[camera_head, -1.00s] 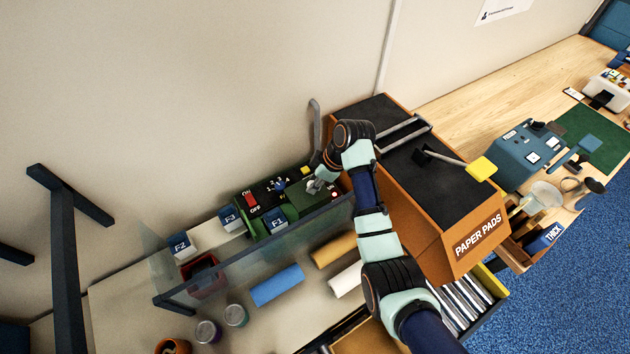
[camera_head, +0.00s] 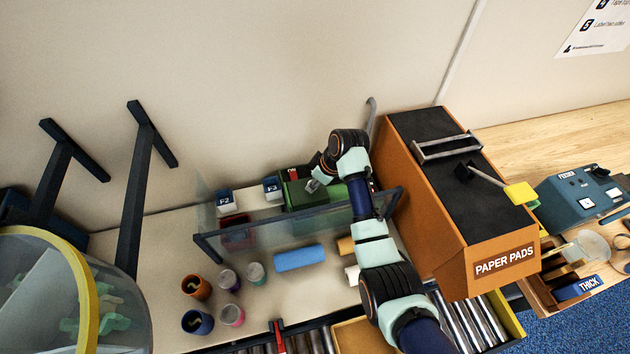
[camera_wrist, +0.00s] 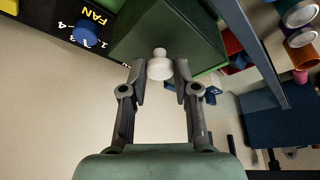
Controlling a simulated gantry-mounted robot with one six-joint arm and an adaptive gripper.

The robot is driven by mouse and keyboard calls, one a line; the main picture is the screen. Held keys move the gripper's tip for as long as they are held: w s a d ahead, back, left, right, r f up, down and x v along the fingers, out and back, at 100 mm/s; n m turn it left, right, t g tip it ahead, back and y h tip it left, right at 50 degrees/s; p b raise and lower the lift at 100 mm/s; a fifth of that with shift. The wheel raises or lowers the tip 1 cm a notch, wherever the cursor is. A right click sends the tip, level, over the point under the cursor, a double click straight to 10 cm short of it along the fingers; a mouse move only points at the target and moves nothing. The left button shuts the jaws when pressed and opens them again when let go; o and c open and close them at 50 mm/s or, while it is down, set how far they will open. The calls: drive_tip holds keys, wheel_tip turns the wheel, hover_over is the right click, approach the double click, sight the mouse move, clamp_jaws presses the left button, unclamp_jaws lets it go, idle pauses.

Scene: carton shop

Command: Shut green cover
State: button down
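The green cover (camera_wrist: 190,30) is a boxy green lid with a white knob (camera_wrist: 160,66) on it. In the head view, green housing (camera_head: 298,194) shows behind a clear screen, partly hidden by my arm; I cannot tell there how far the cover is open. My gripper (camera_wrist: 160,75) has its two fingers spread on either side of the knob, with small gaps seeming to show. In the head view, my gripper (camera_head: 318,180) is at the green housing.
A blue FAN dial (camera_wrist: 85,34) sits on the dark panel beside the cover. The clear screen's dark rail (camera_head: 290,214) runs in front. The orange PAPER PADS unit (camera_head: 425,190) stands close on the right. Cups and a blue roll (camera_head: 299,257) lie in front.

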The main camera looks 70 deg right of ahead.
drive_tip(key=c, duration=0.8)
unclamp_jaws()
drive_tip(key=shift+w+a, duration=0.2)
drive_tip(key=shift+w, duration=0.05)
drive_tip(key=shift+c, duration=0.2)
drive_tip(key=v, duration=1.2)
drive_tip(key=shift+s+d, duration=0.1)
